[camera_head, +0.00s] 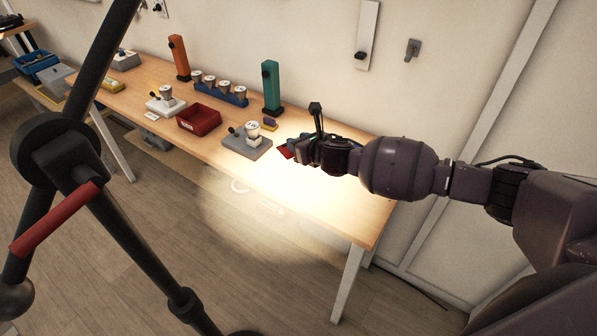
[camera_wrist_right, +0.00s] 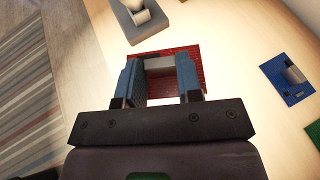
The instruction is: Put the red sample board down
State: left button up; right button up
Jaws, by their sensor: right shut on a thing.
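The red sample board (camera_wrist_right: 192,56) is a flat, speckled red plate with a pale grey block (camera_wrist_right: 172,68) on it. My right gripper (camera_wrist_right: 164,82) is shut on the grey block, with one blue finger on each side of it. In the head view the red board (camera_head: 285,152) shows as a small red patch just left of my right gripper (camera_head: 296,149), over the bench (camera_head: 320,190). I cannot tell whether the board touches the bench top. The gripper hides part of the board. My left gripper is not in view.
A grey fixture with a white-topped part (camera_head: 247,143) stands left of the board. Farther left is a red bin (camera_head: 199,119). A blue board (camera_wrist_right: 288,78) and a green board (camera_wrist_right: 315,132) lie right of the gripper in the wrist view. The bench's near right part is bare.

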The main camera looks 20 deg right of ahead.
jog(key=b, duration=0.1)
send_over(299, 178)
notch_tip(299, 178, down, 6)
jog(key=shift+f+b, duration=0.75)
jog(key=shift+f, duration=1.55)
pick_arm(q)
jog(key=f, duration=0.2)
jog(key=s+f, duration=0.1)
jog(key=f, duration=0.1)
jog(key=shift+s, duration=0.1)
pick_arm(e)
jog(key=shift+r, duration=0.1)
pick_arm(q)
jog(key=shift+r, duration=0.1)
pick_arm(e)
jog(key=o, duration=0.9)
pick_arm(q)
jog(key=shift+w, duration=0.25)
